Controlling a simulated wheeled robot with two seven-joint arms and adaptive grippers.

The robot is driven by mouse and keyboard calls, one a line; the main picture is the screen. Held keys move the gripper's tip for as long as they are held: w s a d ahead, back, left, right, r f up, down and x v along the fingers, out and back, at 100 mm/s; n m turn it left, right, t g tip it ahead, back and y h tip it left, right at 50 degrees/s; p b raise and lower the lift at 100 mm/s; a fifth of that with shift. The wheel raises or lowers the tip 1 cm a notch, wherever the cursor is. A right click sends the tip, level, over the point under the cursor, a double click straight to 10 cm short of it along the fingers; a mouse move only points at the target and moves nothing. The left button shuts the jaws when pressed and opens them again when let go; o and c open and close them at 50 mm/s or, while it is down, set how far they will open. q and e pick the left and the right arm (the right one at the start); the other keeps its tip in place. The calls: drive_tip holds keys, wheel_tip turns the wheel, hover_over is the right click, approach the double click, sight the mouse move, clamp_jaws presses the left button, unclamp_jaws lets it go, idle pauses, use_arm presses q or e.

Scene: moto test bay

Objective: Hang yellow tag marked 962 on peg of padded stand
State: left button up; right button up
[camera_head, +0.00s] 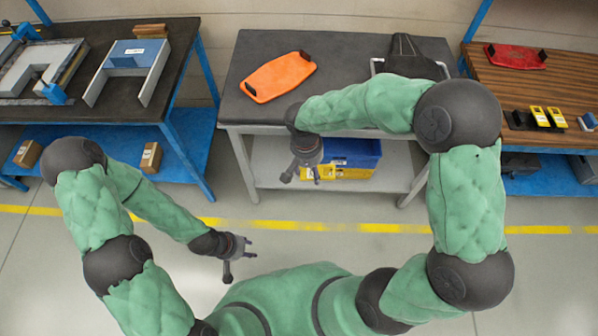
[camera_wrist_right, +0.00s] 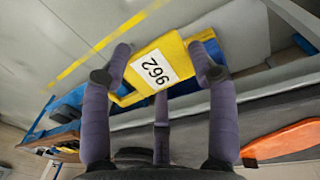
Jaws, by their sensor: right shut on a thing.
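My right gripper (camera_head: 303,174) hangs in front of the middle bench in the head view. In the right wrist view it is shut on the yellow tag (camera_wrist_right: 157,50), held between the fingers, with a white label reading 962 facing the camera. In the head view the tag (camera_head: 318,172) is a small yellow patch by the fingertips. A black padded object with a metal frame (camera_head: 408,58), likely the padded stand, is at the back right of the middle bench; I cannot make out its peg. My left gripper (camera_head: 240,260) is open and empty over the floor.
An orange plate (camera_head: 278,77) with black handles lies on the middle bench (camera_head: 240,110). Blue and yellow bins (camera_head: 355,153) sit on its lower shelf. The right bench holds a red plate (camera_head: 515,56) and yellow-black items (camera_head: 540,116). The left bench carries fixtures (camera_head: 130,65).

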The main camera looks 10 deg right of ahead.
drive_tip(key=s+a+f+m+g+b, duration=0.1)
drive_tip(key=s+a+f+m+g, duration=0.15)
drive_tip(key=a+m, duration=0.3)
drive_tip(key=s+a+f+m+g+b, duration=0.1)
drive_tip(key=s+a+f+m+g, duration=0.15)
drive_tip(key=a+m, duration=0.3)
drive_tip(key=w+a+m+y+b, duration=0.2)
drive_tip(key=w+a+m+y, duration=0.25)
drive_tip(key=m+y, duration=0.85)
drive_tip(key=w+d+f+m+t+b, duration=0.1)
drive_tip(key=w+d+f+m+t, duration=0.1)
drive_tip(key=w+m+t, duration=0.35)
drive_tip(key=w+d+f+m+t+b, duration=0.1)
drive_tip(key=w+d+f+m+t, duration=0.2)
drive_tip(key=m+t, duration=0.5)
drive_tip(key=w+d+f+m+t+h+b, duration=0.2)
drive_tip(key=w+d+f+m+t+h, duration=0.1)
drive_tip(key=d+f+m+t+h, duration=0.75)
drive_tip(key=w+d+f+g+y+b, duration=0.1)
drive_tip(key=w+d+f+y+b, duration=0.1)
drive_tip(key=w, duration=0.7)
drive_tip(key=shift+w+d+f+g+y+b, duration=0.3)
drive_tip(key=shift+d+y+b, duration=0.15)
drive_tip(key=shift+d+b, duration=0.95)
